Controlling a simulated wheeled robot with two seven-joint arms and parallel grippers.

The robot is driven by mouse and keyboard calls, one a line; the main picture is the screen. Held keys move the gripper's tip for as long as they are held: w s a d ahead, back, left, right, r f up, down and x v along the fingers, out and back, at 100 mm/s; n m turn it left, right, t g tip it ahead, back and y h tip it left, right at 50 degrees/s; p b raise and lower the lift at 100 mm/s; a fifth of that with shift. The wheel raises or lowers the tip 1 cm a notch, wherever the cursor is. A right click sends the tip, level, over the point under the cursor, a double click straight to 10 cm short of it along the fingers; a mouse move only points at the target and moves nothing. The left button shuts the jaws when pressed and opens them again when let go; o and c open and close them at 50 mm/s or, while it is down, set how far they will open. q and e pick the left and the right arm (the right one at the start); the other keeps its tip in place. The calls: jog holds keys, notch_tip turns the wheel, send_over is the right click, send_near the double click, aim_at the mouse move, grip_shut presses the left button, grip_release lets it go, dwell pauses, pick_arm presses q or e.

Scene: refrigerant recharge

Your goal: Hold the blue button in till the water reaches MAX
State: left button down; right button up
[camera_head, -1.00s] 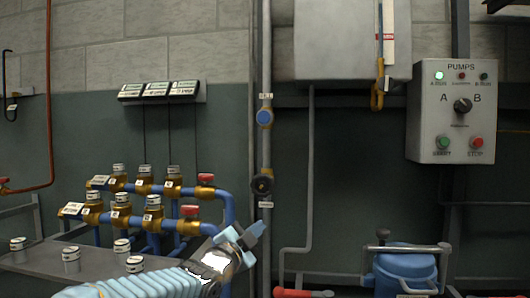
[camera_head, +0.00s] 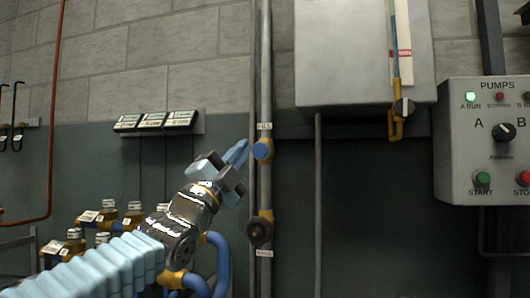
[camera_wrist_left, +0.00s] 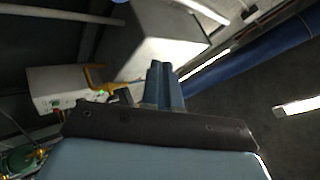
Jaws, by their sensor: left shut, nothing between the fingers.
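The round blue button (camera_head: 263,150) sits on a brass fitting on the vertical grey pipe in the head view. My left gripper (camera_head: 237,154) is shut and empty, with its light-blue fingertips just left of the button. I cannot tell whether they touch it. In the left wrist view the closed fingers (camera_wrist_left: 160,82) point away from the camera, and the button cannot be made out. A gauge tube (camera_head: 395,45) runs down the front of the grey tank (camera_head: 345,60), beside a white strip with a red mark. The water level and MAX lettering are not readable. My right gripper is not seen.
A dark round valve (camera_head: 259,231) is lower on the same pipe. The wall between is clear.

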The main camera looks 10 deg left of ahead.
aim_at(263, 145)
pick_arm(q)
jog(key=w+p, duration=0.6)
jog(key=w, duration=0.3)
jog(key=shift+d, duration=0.15)
dwell(2.1)
jog(key=shift+w, duration=0.35)
jog(key=shift+w+p, duration=0.4)
jog(key=shift+w, duration=0.15)
dwell(4.0)
